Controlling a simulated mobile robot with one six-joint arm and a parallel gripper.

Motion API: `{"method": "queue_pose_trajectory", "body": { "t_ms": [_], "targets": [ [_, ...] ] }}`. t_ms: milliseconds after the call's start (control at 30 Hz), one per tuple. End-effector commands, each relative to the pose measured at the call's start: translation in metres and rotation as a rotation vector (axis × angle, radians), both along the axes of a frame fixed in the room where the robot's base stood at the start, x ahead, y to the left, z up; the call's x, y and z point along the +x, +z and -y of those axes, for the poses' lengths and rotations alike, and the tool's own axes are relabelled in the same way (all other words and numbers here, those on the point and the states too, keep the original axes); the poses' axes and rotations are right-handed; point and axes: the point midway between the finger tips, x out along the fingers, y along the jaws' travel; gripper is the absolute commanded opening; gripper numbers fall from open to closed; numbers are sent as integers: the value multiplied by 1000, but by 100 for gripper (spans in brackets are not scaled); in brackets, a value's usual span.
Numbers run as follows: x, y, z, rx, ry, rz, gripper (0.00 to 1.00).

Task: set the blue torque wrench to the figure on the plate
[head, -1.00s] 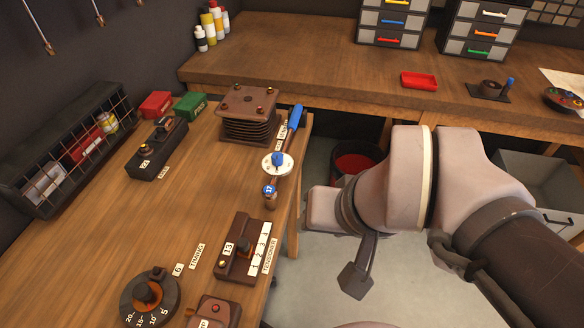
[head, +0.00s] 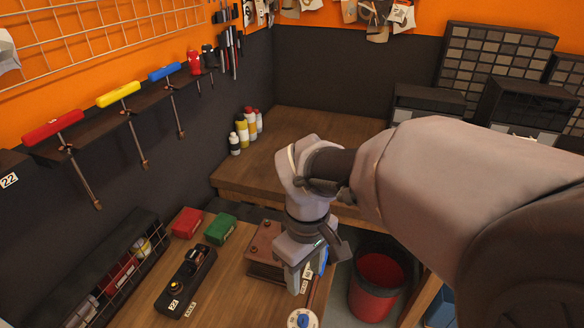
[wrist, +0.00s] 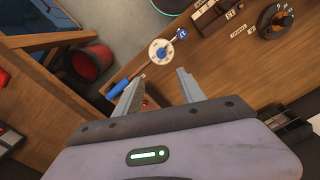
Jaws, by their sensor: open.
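The blue torque wrench shows in the wrist view with its blue handle (wrist: 117,88), a round white dial (wrist: 162,51) with a blue knob, and a blue number tag (wrist: 181,33). In the head view only the dial (head: 302,318) at the bottom edge and a bit of blue handle show; my gripper hides much of the rest. My gripper (wrist: 158,78) is open, pointing down over the bench. Its left finger overlaps the handle in the wrist view, and the dial lies beyond the fingertips. I see nothing between the fingers that is held. The dial's figures are too small to read.
A black device (head: 186,281) marked 22 is on the bench at left. A red-lined bin (head: 377,285) stands right of the bench. A round black dial (wrist: 275,19) is at upper right.

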Motion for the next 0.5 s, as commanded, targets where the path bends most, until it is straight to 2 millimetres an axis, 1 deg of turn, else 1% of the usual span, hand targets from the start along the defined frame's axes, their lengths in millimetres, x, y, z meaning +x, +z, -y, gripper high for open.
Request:
{"method": "queue_pose_trajectory", "body": {
  "t_ms": [67, 167, 267, 500],
  "targets": [
    [0, -1, 0, -1, 3, -1, 47],
    [0, -12, 0, -1, 3, -3, 47],
    [-1, -33, 0, -2, 3, -4, 47],
    [-1, -90, 1, -2, 1, -4, 47]
  ]
}}
